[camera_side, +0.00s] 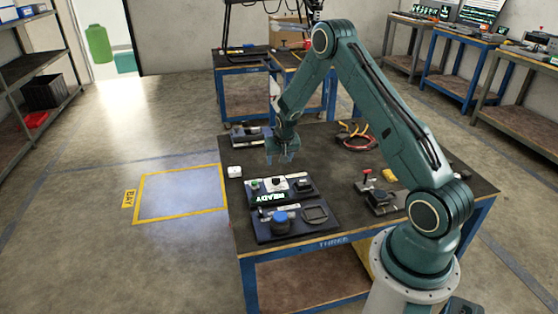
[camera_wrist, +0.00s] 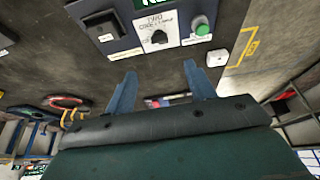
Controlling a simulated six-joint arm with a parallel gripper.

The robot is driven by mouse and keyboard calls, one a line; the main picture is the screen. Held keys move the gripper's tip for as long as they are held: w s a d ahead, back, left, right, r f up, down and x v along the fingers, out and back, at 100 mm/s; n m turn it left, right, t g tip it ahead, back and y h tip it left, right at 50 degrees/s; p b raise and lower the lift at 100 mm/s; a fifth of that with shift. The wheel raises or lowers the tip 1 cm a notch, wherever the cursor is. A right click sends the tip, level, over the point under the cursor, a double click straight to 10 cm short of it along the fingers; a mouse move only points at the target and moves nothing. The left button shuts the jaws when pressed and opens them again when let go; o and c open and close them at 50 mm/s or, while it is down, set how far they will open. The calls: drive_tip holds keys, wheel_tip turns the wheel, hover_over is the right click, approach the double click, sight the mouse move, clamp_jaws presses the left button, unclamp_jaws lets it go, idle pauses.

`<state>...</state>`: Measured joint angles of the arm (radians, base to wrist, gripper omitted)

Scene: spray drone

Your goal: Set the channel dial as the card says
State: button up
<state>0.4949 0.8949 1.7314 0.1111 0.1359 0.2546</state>
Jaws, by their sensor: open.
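The control panel (camera_side: 262,203) lies on the blue-framed table. Lettering above the knob begins "TWO"; the rest is too blurred to read surely. Where the knob points is unclear. My gripper (camera_side: 283,158) is open and empty above the panel, apart from it. In the wrist view, its two blue fingers (camera_wrist: 158,78) are spread, with the dial beyond the gap between them.
Beside the dial are a green button (camera_wrist: 202,25) and a black switch (camera_wrist: 103,27). A lit display (camera_side: 271,198) reads "READY".

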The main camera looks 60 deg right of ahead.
sight(276, 178)
drive_tip(key=shift+x, duration=6.55)
drive_tip(key=c, duration=1)
